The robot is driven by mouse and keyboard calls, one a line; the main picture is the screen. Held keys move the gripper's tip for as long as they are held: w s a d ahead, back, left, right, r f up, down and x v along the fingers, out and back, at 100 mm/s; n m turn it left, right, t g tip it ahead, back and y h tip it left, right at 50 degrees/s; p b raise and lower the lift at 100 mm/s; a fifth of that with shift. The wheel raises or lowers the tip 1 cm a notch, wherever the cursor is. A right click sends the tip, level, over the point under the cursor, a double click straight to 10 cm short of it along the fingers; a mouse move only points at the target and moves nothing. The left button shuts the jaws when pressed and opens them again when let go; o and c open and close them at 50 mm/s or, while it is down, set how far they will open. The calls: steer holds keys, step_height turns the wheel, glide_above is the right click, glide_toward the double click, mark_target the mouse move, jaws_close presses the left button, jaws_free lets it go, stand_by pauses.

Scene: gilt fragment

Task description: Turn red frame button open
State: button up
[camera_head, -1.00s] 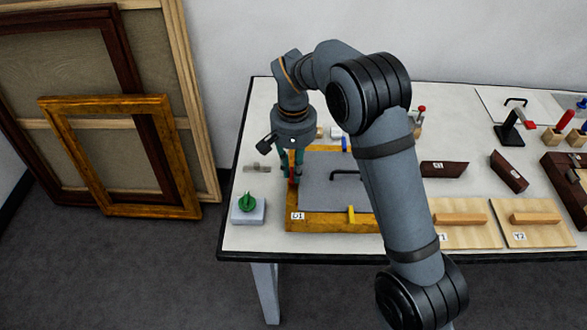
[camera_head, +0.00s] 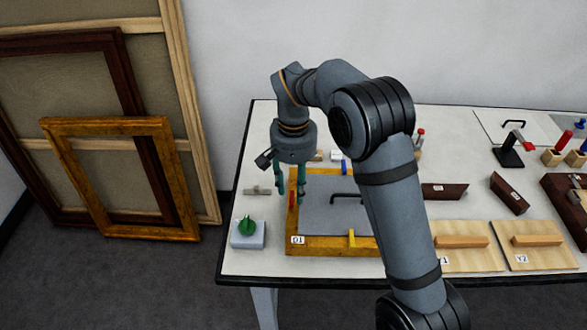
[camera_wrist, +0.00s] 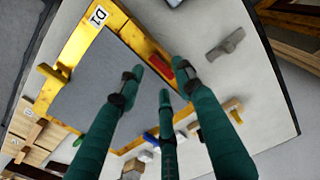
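The red frame button (camera_head: 292,199) sits on the left bar of the gilt frame (camera_head: 320,246), which lies flat on the table and is labelled D1. In the wrist view the red button (camera_wrist: 181,72) lies lengthwise along the frame bar. My gripper (camera_head: 290,192) is over that bar, fingers pointing down and spread. In the wrist view its green fingers (camera_wrist: 157,78) are apart with nothing held between them. The red button shows near the right fingertip; I cannot tell if they touch. A grey panel with a black handle (camera_head: 346,196) lies inside the frame.
A yellow button (camera_head: 351,238) is on the front bar, a blue one (camera_head: 344,167) at the back. A green knob on a grey block (camera_head: 247,232) stands left of the frame. A grey piece (camera_head: 257,190) lies behind it. Wooden boards (camera_head: 465,258) lie to the right.

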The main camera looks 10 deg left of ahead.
mark_target(293, 197)
step_height(293, 197, up, 10)
steer(key=shift+f, duration=0.25)
stand_by(0.4)
step_height(293, 197, down, 12)
steer(key=shift+f, duration=0.1)
stand_by(0.4)
